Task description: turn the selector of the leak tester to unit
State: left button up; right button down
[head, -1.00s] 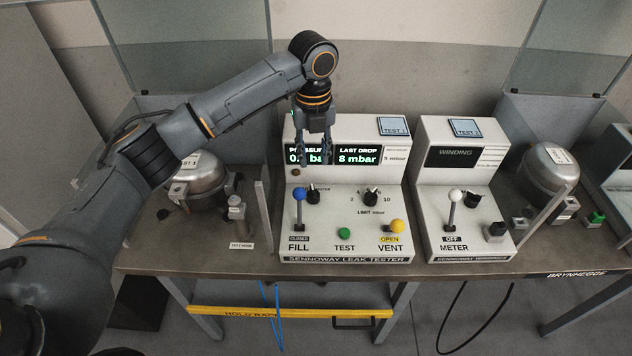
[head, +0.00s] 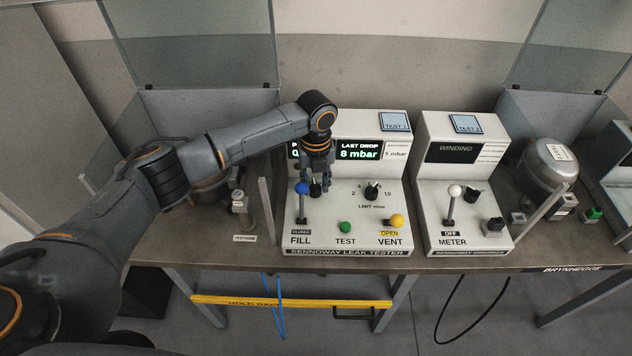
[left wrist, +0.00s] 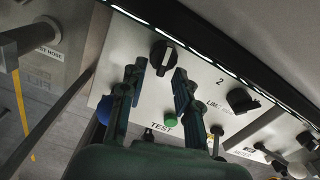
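The leak tester (head: 370,215) is the white sloped box on the bench. Its selector is a black knob with a white pointer line (left wrist: 165,57), clear in the left wrist view; my gripper mostly covers it in the head view. Its position labels are not readable. My left gripper (head: 316,186) is over the upper left of the sloped panel, right behind the blue-tipped FILL lever (head: 302,189). In the left wrist view, the open fingers (left wrist: 160,76) point at the selector with a gap between them and nothing held. Contact with the knob cannot be told. My right gripper is out of view.
The limit knob (head: 371,190), green TEST button (head: 345,228) and yellow VENT lever (head: 396,221) are on the same panel. The white winding meter box (head: 468,220) stands to the right. A silver compressor (head: 548,165) is farther right.

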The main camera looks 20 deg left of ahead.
pick_arm(q)
grip_shut()
jog(key=shift+d+r+p, duration=0.1)
jog(key=shift+r+p, duration=0.05)
jog(key=shift+p, duration=0.15)
jog(key=shift+d+r+n+p, duration=0.1)
jog(key=shift+n+p, duration=0.9)
jog(key=shift+n, duration=0.1)
jog(key=shift+w+f+n+p, duration=0.2)
jog(key=shift+n+p, duration=0.1)
jog(key=shift+n, duration=0.5)
jog(key=shift+o, duration=0.2)
grip_release()
